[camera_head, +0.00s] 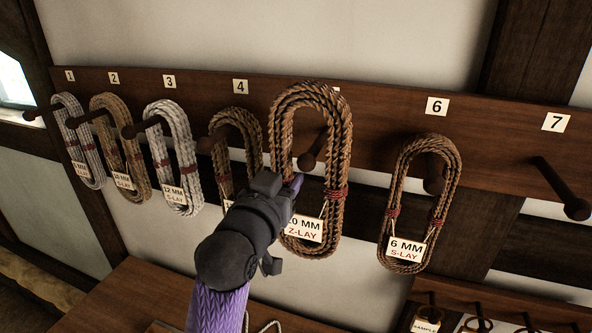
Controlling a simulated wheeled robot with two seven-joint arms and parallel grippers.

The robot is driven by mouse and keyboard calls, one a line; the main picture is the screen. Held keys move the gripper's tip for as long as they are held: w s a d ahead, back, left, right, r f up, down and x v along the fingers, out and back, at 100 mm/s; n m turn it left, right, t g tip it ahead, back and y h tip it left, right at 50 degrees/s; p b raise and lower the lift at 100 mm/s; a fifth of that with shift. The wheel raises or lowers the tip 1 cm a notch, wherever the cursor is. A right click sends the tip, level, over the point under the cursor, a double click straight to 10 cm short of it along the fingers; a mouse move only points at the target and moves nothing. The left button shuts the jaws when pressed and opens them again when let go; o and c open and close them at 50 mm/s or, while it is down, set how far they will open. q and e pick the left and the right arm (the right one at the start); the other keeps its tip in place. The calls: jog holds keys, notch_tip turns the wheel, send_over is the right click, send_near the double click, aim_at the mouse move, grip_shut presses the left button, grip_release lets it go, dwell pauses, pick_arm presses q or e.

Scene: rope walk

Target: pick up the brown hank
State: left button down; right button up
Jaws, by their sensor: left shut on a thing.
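A brown hank (280,125) with red bindings and a tag reading "Z-LAY" (304,229) is upright in front of the fifth place on the board, partly covering its number card. My left gripper (292,186) is shut on the lower left side of this hank. A peg (312,150) shows inside the loop, well below the top of the rope; I cannot tell whether it still passes through. Other brown hanks hang at place 4 (236,117) and place 6 (452,180), the latter tagged "6 MM S-LAY". My right gripper is not in view.
Grey-white hanks (75,108) (178,120) and a tan hank (130,145) hang on pegs at the left. The peg at 7 (562,188) is bare and sticks out. A wooden surface (120,305) lies below, and a sample board (480,300) is at lower right.

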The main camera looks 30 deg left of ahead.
pick_arm(q)
jog(key=p+v, duration=1.1)
jog(key=v, duration=0.1)
notch_tip(320, 180, down, 5)
jog(key=b, duration=0.3)
jog(key=shift+s+d+b, duration=0.1)
jog(key=shift+s+b, duration=0.05)
jog(key=shift+b, duration=0.2)
